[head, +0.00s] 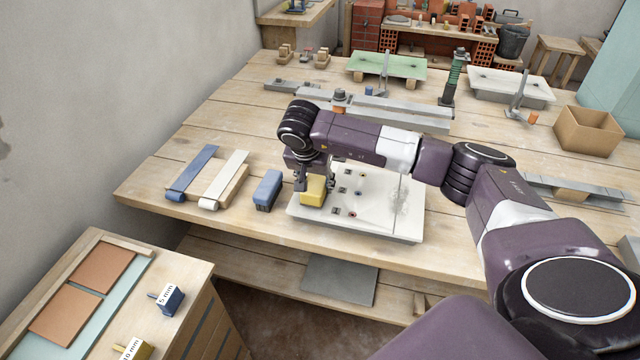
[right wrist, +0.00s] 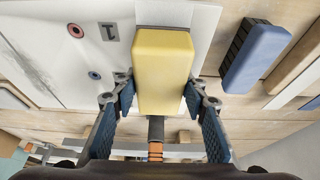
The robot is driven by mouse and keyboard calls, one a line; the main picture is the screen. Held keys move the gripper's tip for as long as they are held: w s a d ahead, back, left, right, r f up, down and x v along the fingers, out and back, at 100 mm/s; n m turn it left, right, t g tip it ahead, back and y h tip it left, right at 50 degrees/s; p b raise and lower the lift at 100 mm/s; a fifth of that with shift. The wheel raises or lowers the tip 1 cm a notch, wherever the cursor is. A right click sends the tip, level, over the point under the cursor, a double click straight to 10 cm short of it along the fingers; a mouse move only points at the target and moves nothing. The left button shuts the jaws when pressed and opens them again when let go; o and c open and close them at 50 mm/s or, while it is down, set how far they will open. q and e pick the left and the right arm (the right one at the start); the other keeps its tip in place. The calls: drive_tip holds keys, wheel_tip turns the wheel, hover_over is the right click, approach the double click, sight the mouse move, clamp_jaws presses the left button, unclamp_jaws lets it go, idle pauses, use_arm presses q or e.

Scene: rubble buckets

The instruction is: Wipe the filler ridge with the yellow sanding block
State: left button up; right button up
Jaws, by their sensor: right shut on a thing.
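The yellow sanding block (head: 313,192) is held in my right gripper (head: 314,183) over the left part of a white panel (head: 375,226) near the table's front edge. In the right wrist view the yellow block (right wrist: 162,68) sits between the two blue-padded fingers (right wrist: 160,105). I cannot tell whether the block touches the panel. A rough greyish streak, which looks like the filler ridge (head: 400,197), lies on the panel's right part, apart from the block. It also shows at the left of the right wrist view (right wrist: 32,68). My left gripper is out of view.
A blue block (head: 267,190) lies just left of the panel. Farther left are a blue strip (head: 193,170) and a cream strip (head: 224,178). Long grey bars (head: 390,112) lie behind my right arm. A cardboard box (head: 588,130) stands at the right.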

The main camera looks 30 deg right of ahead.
drive_tip(key=shift+r+p, duration=1.25)
drive_tip(key=shift+r, duration=0.85)
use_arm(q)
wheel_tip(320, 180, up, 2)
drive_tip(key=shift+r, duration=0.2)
use_arm(e)
drive_tip(key=shift+f, duration=0.1)
drive_tip(key=shift+a, duration=0.25)
drive_tip(key=s+a+r+n+t+y, duration=0.1)
drive_tip(key=s+a+r+n, duration=0.4)
drive_tip(key=s+a, duration=0.2)
drive_tip(key=s+a+r+n+y, duration=0.2)
drive_tip(key=s+a+r+n, duration=0.3)
drive_tip(key=a, duration=0.4)
drive_tip(key=shift+s+a+r+t, duration=0.25)
drive_tip(key=shift+s+r+t, duration=0.2)
drive_tip(key=shift+s, duration=0.5)
